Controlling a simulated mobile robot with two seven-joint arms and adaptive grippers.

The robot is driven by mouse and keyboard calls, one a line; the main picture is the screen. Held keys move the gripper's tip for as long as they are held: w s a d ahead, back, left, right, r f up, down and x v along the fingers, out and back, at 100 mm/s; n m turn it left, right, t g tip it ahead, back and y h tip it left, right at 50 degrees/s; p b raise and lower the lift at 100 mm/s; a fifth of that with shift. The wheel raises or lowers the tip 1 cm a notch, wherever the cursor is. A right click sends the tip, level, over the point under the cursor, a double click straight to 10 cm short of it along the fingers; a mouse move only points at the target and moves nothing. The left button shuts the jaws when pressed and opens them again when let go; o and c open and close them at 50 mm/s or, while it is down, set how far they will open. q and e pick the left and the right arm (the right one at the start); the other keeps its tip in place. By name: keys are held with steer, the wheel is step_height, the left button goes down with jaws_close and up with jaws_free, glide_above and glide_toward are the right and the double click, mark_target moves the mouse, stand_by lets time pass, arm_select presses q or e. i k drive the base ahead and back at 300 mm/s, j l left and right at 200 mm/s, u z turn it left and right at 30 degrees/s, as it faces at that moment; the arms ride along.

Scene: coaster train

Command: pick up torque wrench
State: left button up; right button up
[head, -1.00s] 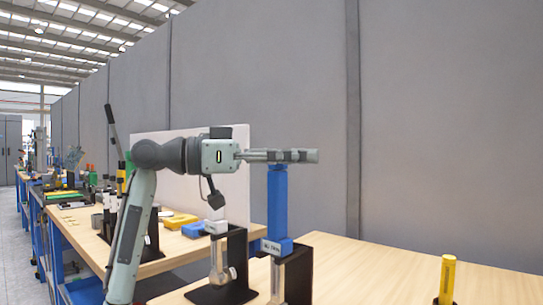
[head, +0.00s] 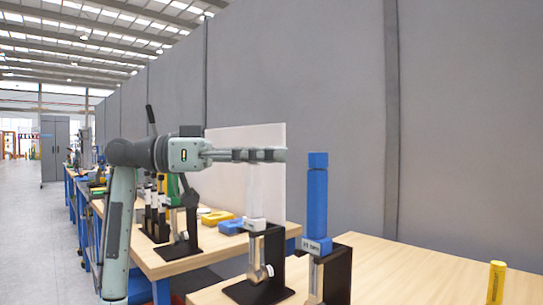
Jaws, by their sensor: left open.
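A torque wrench with a blue handle (head: 317,200) stands upright in a black stand (head: 338,275) on the wooden table. Its label at the collar is too small to read. Another upright wrench with a white handle (head: 257,194) stands in a black stand (head: 273,250) to its left. My left gripper (head: 280,155) is open and empty, held level and pointing right. It overlaps the top of the white handle in the picture, and its tip is left of the blue handle. I cannot tell whether it touches the white handle. My right gripper is out of view.
A yellow upright cylinder (head: 496,282) stands at the right on the near table (head: 415,275). A white panel (head: 225,150) stands behind the wrenches. More tools in stands and yellow and blue pieces (head: 217,217) sit on the table at left. A grey wall runs behind.

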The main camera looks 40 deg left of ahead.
mark_target(316, 243)
steer(key=k, duration=1)
